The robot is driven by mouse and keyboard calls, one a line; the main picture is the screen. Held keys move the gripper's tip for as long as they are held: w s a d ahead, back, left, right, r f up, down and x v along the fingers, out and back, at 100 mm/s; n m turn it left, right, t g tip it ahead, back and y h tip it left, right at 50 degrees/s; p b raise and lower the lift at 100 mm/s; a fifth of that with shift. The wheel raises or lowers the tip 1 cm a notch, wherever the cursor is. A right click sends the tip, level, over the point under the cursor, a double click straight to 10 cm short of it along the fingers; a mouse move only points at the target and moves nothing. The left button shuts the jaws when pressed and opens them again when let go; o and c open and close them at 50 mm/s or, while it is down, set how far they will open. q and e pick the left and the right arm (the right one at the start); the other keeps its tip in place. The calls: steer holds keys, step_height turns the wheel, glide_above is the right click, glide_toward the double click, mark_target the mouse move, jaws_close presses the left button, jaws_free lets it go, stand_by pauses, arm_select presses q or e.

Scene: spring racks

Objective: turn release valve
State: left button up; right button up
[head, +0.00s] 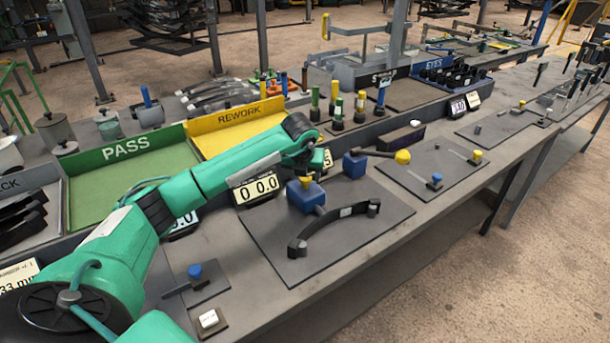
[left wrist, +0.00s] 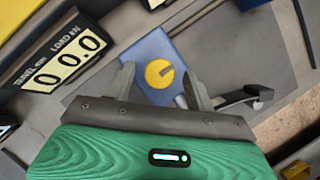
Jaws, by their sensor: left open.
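A blue block (head: 308,198) with a yellow knob (head: 305,182) on top stands on a dark plate on the bench; I take the knob for the release valve. In the left wrist view the yellow knob (left wrist: 159,74) is round with a dark notch, on the blue block (left wrist: 152,50). My left gripper (left wrist: 160,76) is open, its two grey fingers apart to the left and right of the knob in that view. I cannot tell its exact height. In the head view my wrist is just above and behind the block, and the fingertips are hard to make out. My right gripper is not in view.
A curved dark leaf spring (head: 335,226) lies on the plate in front of the block. A load display (head: 256,190) reading zero stands left of it. A second blue block (head: 354,164) and a yellow ball knob (head: 403,157) are to the right. Green PASS (head: 130,151) and yellow REWORK (head: 238,115) trays lie behind.

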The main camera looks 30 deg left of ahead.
arm_select(q)
steer(key=b+v, duration=0.2)
steer(key=v, duration=1.1)
steer(key=shift+s+r, duration=0.15)
steer(key=shift+s, duration=0.05)
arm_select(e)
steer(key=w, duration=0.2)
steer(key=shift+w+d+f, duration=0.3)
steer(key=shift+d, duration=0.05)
